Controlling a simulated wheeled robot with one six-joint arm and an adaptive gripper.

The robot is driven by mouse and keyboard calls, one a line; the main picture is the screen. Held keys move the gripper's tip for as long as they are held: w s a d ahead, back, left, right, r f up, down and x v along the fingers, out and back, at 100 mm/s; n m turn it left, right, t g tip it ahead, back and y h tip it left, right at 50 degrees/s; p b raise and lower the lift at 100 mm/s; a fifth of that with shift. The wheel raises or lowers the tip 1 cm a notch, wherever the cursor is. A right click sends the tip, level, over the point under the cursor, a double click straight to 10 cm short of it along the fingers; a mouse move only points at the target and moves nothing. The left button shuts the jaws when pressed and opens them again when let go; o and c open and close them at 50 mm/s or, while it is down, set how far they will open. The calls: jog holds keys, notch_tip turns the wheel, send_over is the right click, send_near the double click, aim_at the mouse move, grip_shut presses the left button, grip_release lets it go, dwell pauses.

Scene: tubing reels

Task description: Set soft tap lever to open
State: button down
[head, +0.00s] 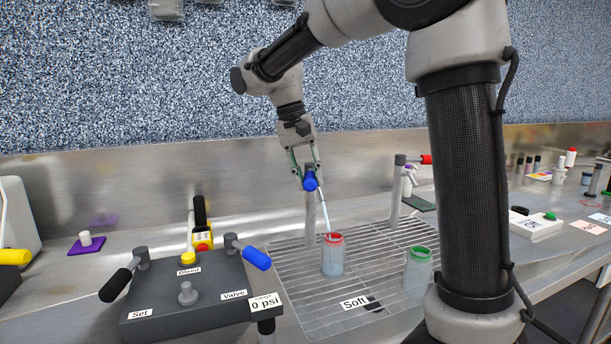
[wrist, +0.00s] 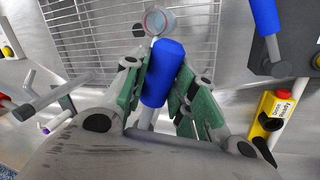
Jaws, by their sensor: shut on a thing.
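The tap with the blue lever stands as a grey post (head: 311,218) at the back left of the wire rack. My gripper (head: 306,172) is above this post, shut on its blue lever (head: 310,181). In the wrist view the blue lever (wrist: 163,72) lies between the green finger pads of my gripper (wrist: 160,88). A thin pale spout or stream slants from the tap toward a red-rimmed jar (head: 333,258); I cannot tell which it is. A "Soft" label (head: 354,303) is at the rack's front edge. The lever's base is partly hidden by the fingers.
A second tap with a red lever (head: 426,160) stands at the rack's back right. A green-rimmed jar (head: 417,268) is on the wire rack (head: 296,285). To the left is a dark control box (head: 185,306) with a black lever and a blue valve lever (head: 257,258). A metal wall runs behind.

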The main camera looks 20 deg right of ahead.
jog(key=shift+r, duration=0.1)
jog(key=c, duration=1.1)
grip_release()
jog(key=shift+c, duration=0.2)
jog(key=shift+r, duration=0.1)
jog(key=v, duration=1.1)
jog(key=shift+r, duration=0.4)
